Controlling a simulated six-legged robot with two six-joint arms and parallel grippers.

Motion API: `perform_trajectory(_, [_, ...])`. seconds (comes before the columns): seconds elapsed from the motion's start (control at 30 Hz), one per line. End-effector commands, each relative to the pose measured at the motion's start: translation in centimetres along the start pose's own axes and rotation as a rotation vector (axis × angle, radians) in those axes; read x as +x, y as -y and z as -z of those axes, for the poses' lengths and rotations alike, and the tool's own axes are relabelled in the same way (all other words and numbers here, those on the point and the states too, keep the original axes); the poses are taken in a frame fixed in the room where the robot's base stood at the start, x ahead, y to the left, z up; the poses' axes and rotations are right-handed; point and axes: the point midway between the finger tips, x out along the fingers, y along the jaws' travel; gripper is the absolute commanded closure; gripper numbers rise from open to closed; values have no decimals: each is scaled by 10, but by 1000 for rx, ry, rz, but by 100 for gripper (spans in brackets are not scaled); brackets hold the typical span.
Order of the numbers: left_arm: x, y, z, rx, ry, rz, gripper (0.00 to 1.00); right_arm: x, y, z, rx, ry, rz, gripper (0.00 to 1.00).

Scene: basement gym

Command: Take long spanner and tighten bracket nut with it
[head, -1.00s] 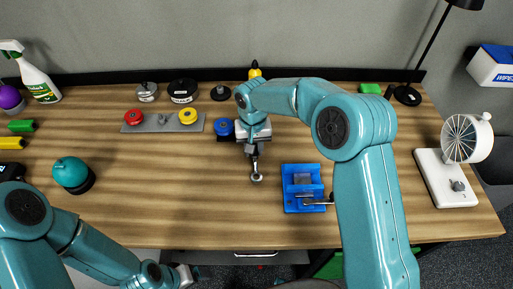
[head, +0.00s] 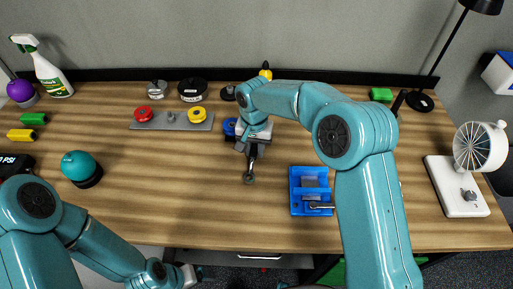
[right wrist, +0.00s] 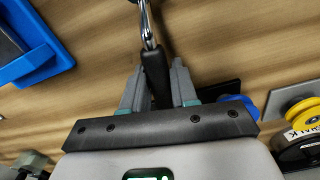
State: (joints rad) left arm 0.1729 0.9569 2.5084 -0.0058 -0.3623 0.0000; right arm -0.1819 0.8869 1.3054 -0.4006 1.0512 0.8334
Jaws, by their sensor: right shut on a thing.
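My right gripper (head: 252,151) is shut on the long spanner. The spanner's dark head (head: 249,178) points toward the table's front edge and appears to be above the wood. In the right wrist view the fingers (right wrist: 158,92) clasp its black handle (right wrist: 155,75), and the bright shaft (right wrist: 148,28) runs out of the top of the picture. A grey bracket plate (head: 190,126) lies at the back left, with what looks like the nut (head: 171,117) between a red knob and a yellow knob. My left gripper (head: 190,274) is low, at the front edge; its jaws are unclear.
A blue vise (head: 296,190) stands right of the spanner. A teal round object (head: 78,165) is at the left. Black discs (head: 192,89) stand behind the plate, a blue knob (head: 229,127) beside my right gripper. A white fan (head: 462,205) is far right. The front-middle table is clear.

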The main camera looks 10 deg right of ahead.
Motion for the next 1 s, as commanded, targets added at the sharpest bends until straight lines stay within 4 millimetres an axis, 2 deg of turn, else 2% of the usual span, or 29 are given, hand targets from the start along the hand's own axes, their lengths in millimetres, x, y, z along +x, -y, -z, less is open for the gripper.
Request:
perform_trajectory(0.43, [1, 2, 3, -11, -6, 2, 16, -2, -7, 1, -58, 0, -2, 100])
perform_trajectory(1.0, [-16, -4, 5, -10, -14, 2, 16, -28, -6, 1, -59, -1, 0, 100])
